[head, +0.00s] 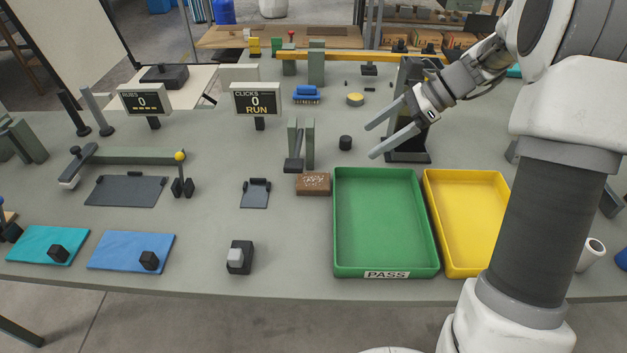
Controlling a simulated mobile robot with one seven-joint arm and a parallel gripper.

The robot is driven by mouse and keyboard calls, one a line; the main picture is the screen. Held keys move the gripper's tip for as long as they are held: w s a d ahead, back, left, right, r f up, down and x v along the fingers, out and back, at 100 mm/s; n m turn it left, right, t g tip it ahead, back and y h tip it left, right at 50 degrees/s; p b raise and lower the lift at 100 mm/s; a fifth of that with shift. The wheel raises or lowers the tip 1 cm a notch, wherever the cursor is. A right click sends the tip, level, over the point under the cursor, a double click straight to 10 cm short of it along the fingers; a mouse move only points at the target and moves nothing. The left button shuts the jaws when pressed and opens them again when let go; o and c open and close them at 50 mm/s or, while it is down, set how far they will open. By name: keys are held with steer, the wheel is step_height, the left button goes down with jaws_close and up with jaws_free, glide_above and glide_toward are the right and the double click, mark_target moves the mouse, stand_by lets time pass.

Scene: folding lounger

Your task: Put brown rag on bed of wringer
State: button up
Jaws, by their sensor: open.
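A small brown block-like piece (313,184) with pale marks on top lies against the left wall of the green tray; I cannot tell whether it is the brown rag. Just behind it stands a device with two grey-green uprights and a dark base (293,165). Further left, a grey-green arm with a dark handle (130,157) stands behind a dark flat plate (126,190). I cannot tell which device is the wringer. My gripper (372,138) is open and empty, reaching left above the table, behind the green tray and right of a small black cylinder (345,142).
The green tray (387,271) marked PASS and a yellow tray (477,268) sit at front right. Teal (40,245) and blue (125,250) cloths with black blocks lie at front left. Two display signs (256,99) stand behind.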

steer(key=b, duration=0.3)
glide_toward(313, 180)
steer(key=x, duration=0.3)
steer(key=shift+w+a+f, duration=0.1)
steer(key=shift+w, duration=0.1)
steer(key=x, duration=0.2)
steer(key=b+x, duration=0.1)
steer(key=x, duration=0.2)
steer(key=shift+s+f, duration=0.15)
steer(key=shift+s, duration=0.05)
steer(key=shift+c, duration=0.2)
steer(key=c, duration=1.4)
